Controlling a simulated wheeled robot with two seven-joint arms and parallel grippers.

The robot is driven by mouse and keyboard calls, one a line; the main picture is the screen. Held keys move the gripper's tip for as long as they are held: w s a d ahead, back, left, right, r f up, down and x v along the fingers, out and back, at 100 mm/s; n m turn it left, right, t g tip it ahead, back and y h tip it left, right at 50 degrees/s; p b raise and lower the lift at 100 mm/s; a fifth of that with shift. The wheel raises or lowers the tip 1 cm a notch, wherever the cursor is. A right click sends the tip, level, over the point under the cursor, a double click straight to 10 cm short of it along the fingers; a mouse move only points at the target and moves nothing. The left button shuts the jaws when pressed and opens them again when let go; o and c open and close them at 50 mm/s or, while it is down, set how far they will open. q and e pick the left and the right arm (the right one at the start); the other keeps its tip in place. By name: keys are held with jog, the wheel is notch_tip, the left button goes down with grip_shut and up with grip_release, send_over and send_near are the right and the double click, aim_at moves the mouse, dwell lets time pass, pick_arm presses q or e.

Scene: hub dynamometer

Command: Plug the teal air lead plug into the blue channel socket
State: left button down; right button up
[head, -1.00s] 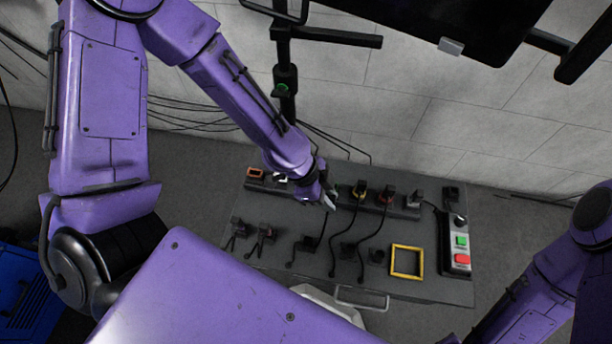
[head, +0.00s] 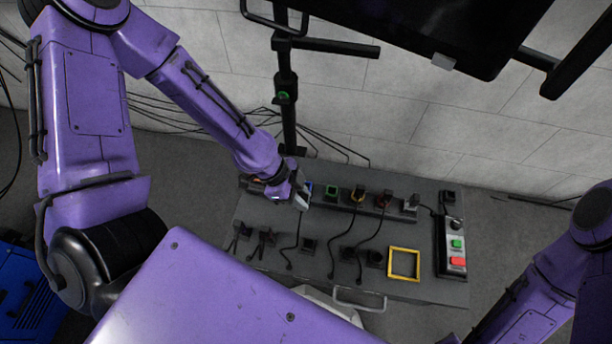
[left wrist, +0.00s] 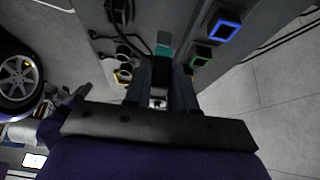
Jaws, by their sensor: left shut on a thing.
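My left gripper (head: 301,196) is over the back row of the bench, at its left part. In the left wrist view, the gripper (left wrist: 161,60) is shut on the teal plug (left wrist: 163,45), which shows as a small teal patch between the fingertips. A dark lead runs from the gripper down toward the front of the bench. The blue socket (left wrist: 224,30), with its blue square rim, is apart from the plug, to its right in the left wrist view. In the head view the blue socket (head: 309,187) is mostly hidden by the gripper. My right gripper is out of view.
A green-rimmed socket (head: 332,192) is beside the blue one, with yellow (head: 357,196) and red (head: 385,201) ones further right. An orange-rimmed socket is partly hidden at left. A yellow frame (head: 404,263) and button box (head: 456,246) are at right. Leads cross the bench.

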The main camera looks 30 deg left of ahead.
pick_arm(q)
jog(key=shift+s+a, duration=0.15)
jog(key=shift+a, duration=0.35)
jog(key=w+a, duration=0.2)
jog(key=w, duration=0.5)
jog(key=shift+w, duration=0.35)
jog(key=shift+f, duration=0.1)
dwell(0.4)
jog(key=shift+a+f, duration=0.1)
jog(key=shift+f, duration=0.3)
jog(key=shift+f+b, duration=0.2)
jog(key=shift+b, duration=0.25)
